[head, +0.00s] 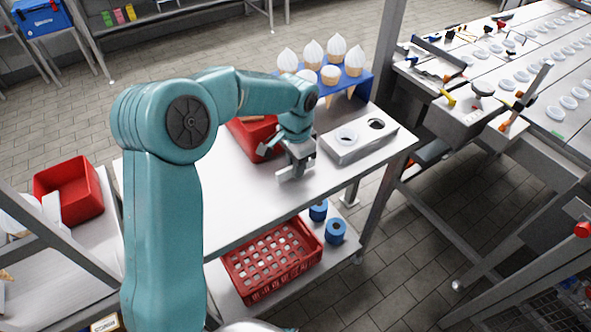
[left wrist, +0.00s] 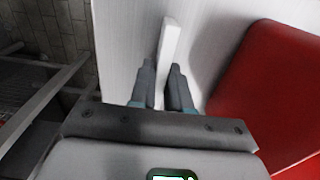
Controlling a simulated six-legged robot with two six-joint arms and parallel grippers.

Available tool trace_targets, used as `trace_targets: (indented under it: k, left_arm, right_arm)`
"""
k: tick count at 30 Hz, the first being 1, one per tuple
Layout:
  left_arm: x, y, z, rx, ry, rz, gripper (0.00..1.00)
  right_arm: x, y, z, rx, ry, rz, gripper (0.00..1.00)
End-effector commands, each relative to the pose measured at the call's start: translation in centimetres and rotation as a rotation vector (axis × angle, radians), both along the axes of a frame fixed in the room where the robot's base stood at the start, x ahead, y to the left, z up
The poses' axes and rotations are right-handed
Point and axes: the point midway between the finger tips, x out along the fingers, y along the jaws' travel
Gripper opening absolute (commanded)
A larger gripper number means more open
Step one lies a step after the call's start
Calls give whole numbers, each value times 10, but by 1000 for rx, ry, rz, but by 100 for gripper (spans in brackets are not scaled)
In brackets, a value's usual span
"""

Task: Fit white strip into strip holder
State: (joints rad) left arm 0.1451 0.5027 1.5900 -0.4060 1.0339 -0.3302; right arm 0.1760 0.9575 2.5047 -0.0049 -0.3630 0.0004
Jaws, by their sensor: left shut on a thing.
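My left gripper (head: 298,166) is low over the right half of the white table (head: 240,205). In the left wrist view my left gripper (left wrist: 163,88) is shut on the white strip (left wrist: 170,42), whose free end sticks out beyond the fingertips. The strip is small and partly hidden by the gripper in the head view. I cannot tell which thing is the strip holder; a pale block with two round openings (head: 373,143) sits just right of the gripper on the table. My right gripper is not in view.
A red bin (head: 254,138) stands behind the gripper, and its red wall (left wrist: 275,90) shows in the left wrist view. A blue rack (head: 357,86) with several cones stands at the back. The front of the table is clear. A red crate (head: 270,262) is below.

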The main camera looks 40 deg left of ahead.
Motion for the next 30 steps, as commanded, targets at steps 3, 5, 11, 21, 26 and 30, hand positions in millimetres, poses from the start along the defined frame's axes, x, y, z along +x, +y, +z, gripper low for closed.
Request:
trace_targets:
  k: [3,5,11,21,26,30]
  left_arm:
    - [0,0,12,0,-1,0,0]
    - [0,0,16,0,-1,0,0]
    - [0,0,29,0,0,0,0]
    - [0,0,47,0,-1,0,0]
    - [0,0,46,0,0,0,0]
    - [0,0,46,0,0,0,0]
  right_arm:
    - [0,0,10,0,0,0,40]
    - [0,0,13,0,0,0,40]
    - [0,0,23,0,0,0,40]
    - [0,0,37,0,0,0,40]
    - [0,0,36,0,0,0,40]
    - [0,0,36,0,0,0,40]
